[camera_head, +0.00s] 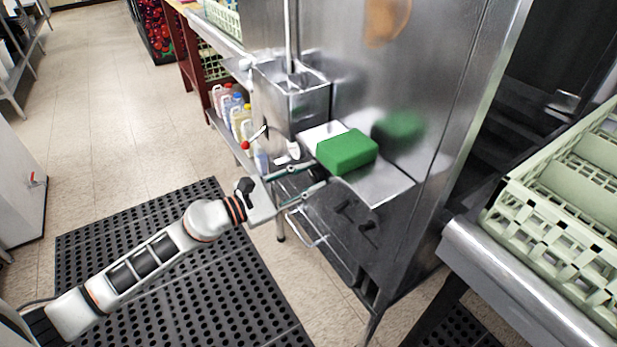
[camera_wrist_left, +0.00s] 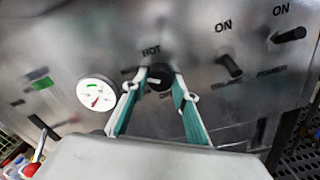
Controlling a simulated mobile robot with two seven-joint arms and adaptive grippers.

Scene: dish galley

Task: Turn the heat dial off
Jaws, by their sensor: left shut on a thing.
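The heat dial (camera_wrist_left: 160,78) is a round black knob on the steel panel, with the word HOT above it in the left wrist view. My left gripper (camera_wrist_left: 159,74) has its two green-lined fingers on either side of the dial, shut on it. The lower label is partly hidden, and I cannot tell the dial's exact setting. My right gripper is not in view.
A white round gauge (camera_wrist_left: 96,93) sits left of the dial. Two black switches marked ON, one (camera_wrist_left: 230,66) nearer and one (camera_wrist_left: 289,35) farther, are to its right. A pale green dish rack (camera_head: 560,215) stands at the right. A black perforated mat (camera_head: 225,300) covers the floor.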

